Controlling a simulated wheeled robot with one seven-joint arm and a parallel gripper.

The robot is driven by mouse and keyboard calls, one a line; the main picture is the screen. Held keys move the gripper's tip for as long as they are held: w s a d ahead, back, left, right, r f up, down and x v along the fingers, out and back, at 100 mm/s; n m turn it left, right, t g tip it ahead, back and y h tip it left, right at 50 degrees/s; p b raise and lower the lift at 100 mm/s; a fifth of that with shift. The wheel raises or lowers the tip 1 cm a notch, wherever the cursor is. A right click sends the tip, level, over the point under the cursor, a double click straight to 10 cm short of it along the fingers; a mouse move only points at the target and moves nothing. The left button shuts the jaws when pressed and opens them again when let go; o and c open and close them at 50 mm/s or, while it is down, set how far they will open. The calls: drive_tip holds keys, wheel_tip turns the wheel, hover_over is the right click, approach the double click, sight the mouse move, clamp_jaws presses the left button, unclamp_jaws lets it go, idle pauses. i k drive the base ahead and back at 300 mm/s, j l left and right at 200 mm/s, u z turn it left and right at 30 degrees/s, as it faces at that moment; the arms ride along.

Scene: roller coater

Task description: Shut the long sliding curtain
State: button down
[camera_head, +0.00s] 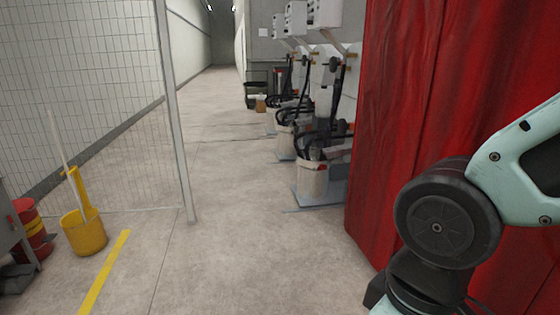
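The long red curtain (400,110) hangs in folds along the right side of the head view. Its near-vertical left edge stands beside the row of machines, and its hem reaches close to the floor. To the left of that edge is a wide open gap, with bare floor up to a mesh fence. Part of my arm crosses in front of the curtain at the lower right and hides some of it. My gripper is outside the picture, so its place relative to the curtain does not show.
A mesh fence (85,100) with a metal post (176,120) stands at left. A yellow bucket (85,232), a red barrel (30,228) and a yellow floor line (105,270) are near it. Machines (322,125) stand behind the curtain's edge. The middle floor is clear.

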sight(439, 78)
drive_tip(key=i+j, duration=0.2)
drive_tip(key=i, duration=0.25)
drive_tip(key=i+j, duration=0.2)
drive_tip(key=i, duration=0.3)
drive_tip(key=i+j, duration=0.2)
drive_tip(key=i, duration=0.25)
drive_tip(key=i+j, duration=0.2)
drive_tip(key=i, duration=0.3)
drive_tip(key=i+l+u, duration=0.1)
drive_tip(key=i, duration=1.45)
drive_tip(key=i+l, duration=0.25)
drive_tip(key=l, duration=0.2)
drive_tip(key=i+l, duration=0.3)
drive_tip(key=l, duration=0.15)
